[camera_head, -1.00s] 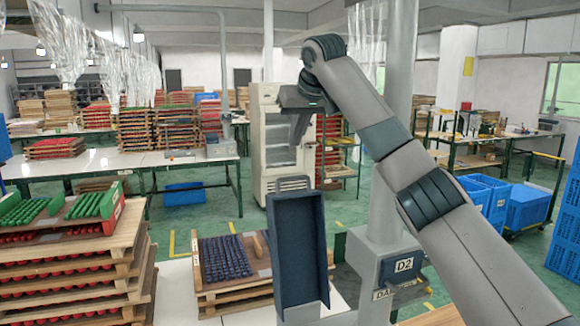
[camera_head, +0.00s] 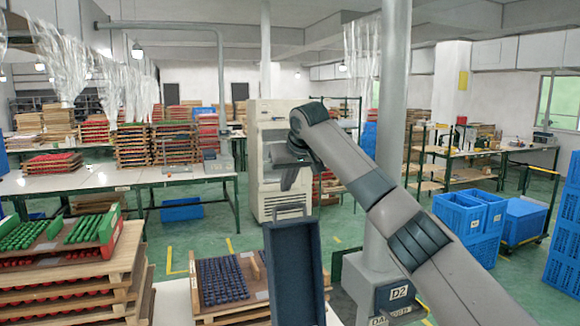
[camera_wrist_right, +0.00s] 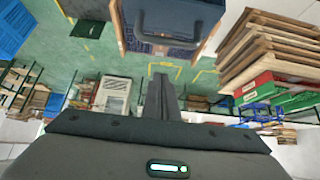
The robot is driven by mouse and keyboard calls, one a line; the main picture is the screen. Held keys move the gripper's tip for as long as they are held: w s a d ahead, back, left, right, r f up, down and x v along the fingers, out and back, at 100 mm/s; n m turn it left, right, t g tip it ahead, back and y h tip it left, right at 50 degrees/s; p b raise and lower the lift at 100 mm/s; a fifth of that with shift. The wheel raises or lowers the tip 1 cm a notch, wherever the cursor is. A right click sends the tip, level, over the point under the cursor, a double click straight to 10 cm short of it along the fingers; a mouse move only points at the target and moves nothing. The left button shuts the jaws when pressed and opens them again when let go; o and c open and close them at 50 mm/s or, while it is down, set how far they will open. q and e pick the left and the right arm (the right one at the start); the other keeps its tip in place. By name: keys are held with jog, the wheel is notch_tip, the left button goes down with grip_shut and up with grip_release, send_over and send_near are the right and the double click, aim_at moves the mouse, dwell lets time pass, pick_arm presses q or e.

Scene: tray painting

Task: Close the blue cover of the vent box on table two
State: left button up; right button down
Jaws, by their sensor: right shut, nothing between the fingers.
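The dark blue cover (camera_head: 293,272) of the vent box stands open and nearly upright, leaning slightly, at the bottom middle of the head view. Its body below is cut off by the frame's lower edge. In the right wrist view the cover (camera_wrist_right: 180,14) shows at the top, with a dark loop handle (camera_wrist_right: 165,35) on its near edge. My right gripper (camera_head: 288,180) is above the cover's top edge in the head view, apart from it. In the wrist view its fingers (camera_wrist_right: 161,92) are together, empty, and below the handle. My left gripper is out of view.
A wooden tray of dark blue pieces (camera_head: 222,280) lies just left of the cover. Stacked wooden trays (camera_head: 130,285) with red and green pieces stand further left. A grey post with a D2 sign (camera_head: 399,292) rises on the right. Green floor lies beyond.

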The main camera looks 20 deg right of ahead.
jog(key=shift+s+d+f+p, duration=0.1)
jog(key=shift+s+f+p, duration=0.75)
jog(key=shift+f+p, duration=0.4)
jog(key=shift+s+f, duration=0.15)
jog(key=shift+s, duration=0.3)
jog(key=shift+f, duration=0.1)
